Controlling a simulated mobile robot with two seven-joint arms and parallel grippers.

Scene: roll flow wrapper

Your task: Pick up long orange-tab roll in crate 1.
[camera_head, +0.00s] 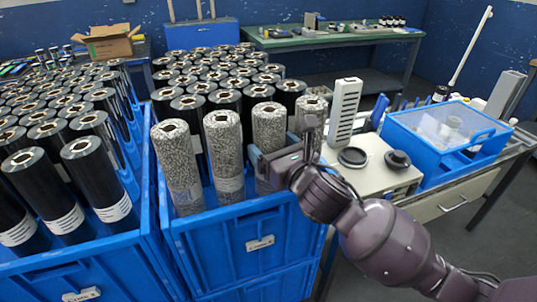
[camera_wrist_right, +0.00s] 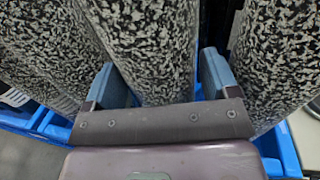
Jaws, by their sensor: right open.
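My right gripper (camera_head: 275,163) is open, at the front of a tall grey speckled roll (camera_head: 269,127) in the middle blue crate (camera_head: 235,240). In the right wrist view its two blue-grey fingers (camera_wrist_right: 165,82) stand on either side of that roll (camera_wrist_right: 150,45); I cannot tell if they touch it. Two more speckled rolls (camera_head: 177,160) (camera_head: 223,145) stand to its left, and another speckled top (camera_head: 311,105) shows behind my wrist. I see no orange tab on any roll, and the crate labels are too small to read. My left gripper is not in view.
Several black rolls (camera_head: 225,100) fill the back of the middle crate. A left blue crate (camera_head: 80,265) holds black rolls. To the right stand a cream machine (camera_head: 375,165) and a blue clear-lidded box (camera_head: 440,135). A green table (camera_head: 340,37) is at the back.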

